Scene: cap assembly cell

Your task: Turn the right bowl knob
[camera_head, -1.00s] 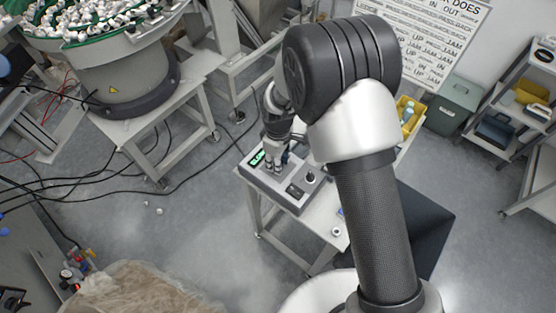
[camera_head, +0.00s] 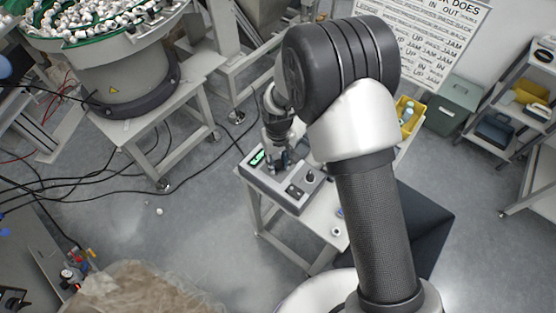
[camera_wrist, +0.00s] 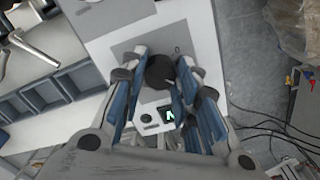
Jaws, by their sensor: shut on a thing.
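A grey control box (camera_head: 270,188) with a lit green display (camera_head: 258,157) stands on a white table under my arm. My gripper (camera_head: 281,164) points down over the box's top. In the wrist view my gripper (camera_wrist: 161,80) has its blue-sided fingers on both sides of a dark round knob (camera_wrist: 159,70) and is shut on it. The fingers hide this knob in the head view. A second dark knob (camera_head: 310,177) stands clear of the gripper on the right part of the box. No pointer mark is legible on the held knob.
The white table (camera_head: 318,226) carries the box, with a small ring-shaped part (camera_head: 336,231) near its front edge. A yellow bin (camera_head: 408,112) is behind my arm. A bowl feeder (camera_head: 125,75) full of caps stands at left. Cables cross the floor.

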